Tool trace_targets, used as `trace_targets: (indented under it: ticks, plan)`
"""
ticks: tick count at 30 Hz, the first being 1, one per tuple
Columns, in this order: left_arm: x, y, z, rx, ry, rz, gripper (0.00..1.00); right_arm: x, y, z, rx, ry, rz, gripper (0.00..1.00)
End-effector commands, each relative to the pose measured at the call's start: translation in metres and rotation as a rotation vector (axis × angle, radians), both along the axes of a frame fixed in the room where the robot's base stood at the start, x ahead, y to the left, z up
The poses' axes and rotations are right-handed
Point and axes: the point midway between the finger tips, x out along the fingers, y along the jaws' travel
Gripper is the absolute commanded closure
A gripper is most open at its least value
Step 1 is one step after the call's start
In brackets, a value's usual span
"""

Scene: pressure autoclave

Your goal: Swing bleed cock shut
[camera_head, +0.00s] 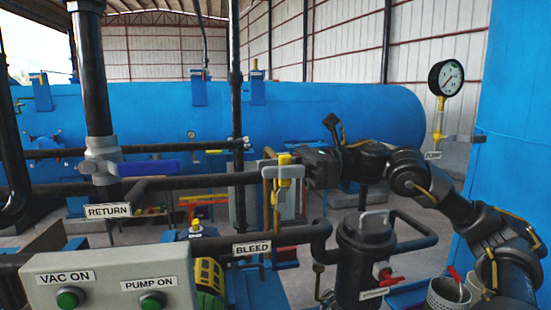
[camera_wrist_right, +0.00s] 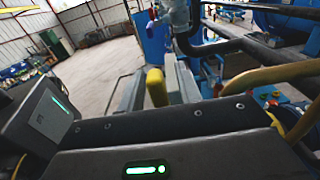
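The bleed cock (camera_head: 289,172) is a small valve with a yellow handle, on thin yellow pipework behind the BLEED label (camera_head: 252,248). My right gripper (camera_head: 284,178) reaches it from the right, with its pale grey fingers around the handle. My left gripper is not in view.
A dark pipe runs behind the BLEED label to a black pot (camera_head: 364,250) with a red-handled valve (camera_head: 388,278). A control box (camera_head: 105,290) stands front left. A blue-handled RETURN valve (camera_head: 150,168) is at left. A pressure gauge (camera_head: 446,78) stands upper right.

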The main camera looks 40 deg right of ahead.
Motion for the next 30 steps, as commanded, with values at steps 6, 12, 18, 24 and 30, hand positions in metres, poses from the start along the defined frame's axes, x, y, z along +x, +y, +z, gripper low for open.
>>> trace_targets:
  ticks: [6,12,18,24,30]
  plan:
    - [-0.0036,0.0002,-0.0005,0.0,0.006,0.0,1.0,0.0001,0.0003,-0.0005,0.0,-0.001,0.0,0.65]
    - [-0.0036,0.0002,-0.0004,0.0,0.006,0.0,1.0,0.0001,0.0002,-0.0003,0.0,-0.001,0.0,0.89]
    - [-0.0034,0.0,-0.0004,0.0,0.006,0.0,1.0,0.0001,0.0,-0.0001,0.0,-0.001,-0.001,1.0]
    - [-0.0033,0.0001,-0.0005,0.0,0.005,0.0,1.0,0.0,-0.0001,0.0001,-0.001,0.0,-0.001,1.0]
    - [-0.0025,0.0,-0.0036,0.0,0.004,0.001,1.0,-0.002,-0.0018,-0.0005,-0.034,0.014,-0.013,1.0]
